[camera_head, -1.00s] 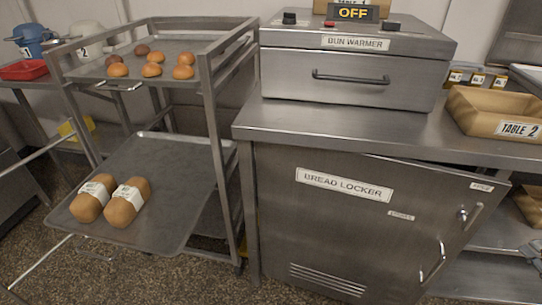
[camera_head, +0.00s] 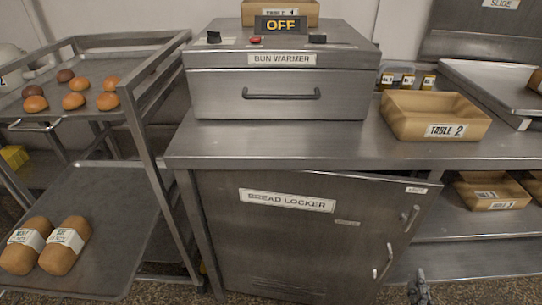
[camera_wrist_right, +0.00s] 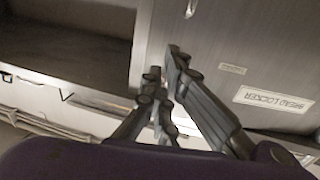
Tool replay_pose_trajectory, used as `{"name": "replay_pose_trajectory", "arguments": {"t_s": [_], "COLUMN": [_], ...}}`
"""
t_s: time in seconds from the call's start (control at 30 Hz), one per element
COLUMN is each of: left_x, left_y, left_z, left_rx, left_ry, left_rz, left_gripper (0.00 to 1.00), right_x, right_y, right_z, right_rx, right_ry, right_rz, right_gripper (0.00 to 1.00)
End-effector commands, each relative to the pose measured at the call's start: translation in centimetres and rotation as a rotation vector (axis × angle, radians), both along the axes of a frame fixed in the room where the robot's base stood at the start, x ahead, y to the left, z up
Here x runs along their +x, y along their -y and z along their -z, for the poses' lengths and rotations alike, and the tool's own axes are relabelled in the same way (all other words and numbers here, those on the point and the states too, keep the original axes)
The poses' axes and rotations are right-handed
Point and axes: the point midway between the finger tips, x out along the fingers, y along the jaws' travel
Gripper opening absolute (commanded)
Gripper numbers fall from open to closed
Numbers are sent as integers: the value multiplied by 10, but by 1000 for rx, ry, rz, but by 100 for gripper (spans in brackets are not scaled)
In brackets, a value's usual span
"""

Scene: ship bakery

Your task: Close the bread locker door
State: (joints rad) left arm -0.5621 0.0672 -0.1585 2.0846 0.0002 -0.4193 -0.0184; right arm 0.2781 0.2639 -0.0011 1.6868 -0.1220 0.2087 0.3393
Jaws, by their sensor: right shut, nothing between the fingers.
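The bread locker door (camera_head: 290,235) is a grey metal panel under the counter, with a "BREAD LOCKER" label, a latch and a handle (camera_head: 384,262) near its right edge. It stands partly open, its right edge swung outward. In the right wrist view the door (camera_wrist_right: 225,45) fills the upper right, with its label upside down. My right gripper (camera_head: 420,285) is at the bottom of the head view, just right of the door's free edge. In the wrist view its fingers (camera_wrist_right: 164,62) are shut and empty by the door edge; contact is unclear. My left gripper is not in view.
The bun warmer (camera_head: 280,95) stands on the counter (camera_head: 300,150), with a wooden "TABLE 2" tray (camera_head: 435,105) to its right. A rack (camera_head: 150,140) with buns and loaves stands left. Open shelves (camera_head: 470,255) lie right of the door.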

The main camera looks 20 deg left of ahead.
Motion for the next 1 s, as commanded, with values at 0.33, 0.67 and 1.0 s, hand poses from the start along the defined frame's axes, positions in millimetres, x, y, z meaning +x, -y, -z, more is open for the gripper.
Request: {"name": "replay_pose_trajectory", "arguments": {"t_s": [0.33,0.67,1.0], "left_x": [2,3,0], "left_y": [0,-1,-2], "left_z": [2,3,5], "left_rx": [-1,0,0], "left_ry": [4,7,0], "left_rz": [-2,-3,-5], "left_gripper": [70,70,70], "right_x": [74,116,120], "right_y": [-14,-22,-22], "right_z": [-1,-1,-1], "right_rx": [-3,-3,-4], "right_ry": [5,3,3], "right_rz": [-2,-1,-1], "right_gripper": [0,0,0]}}
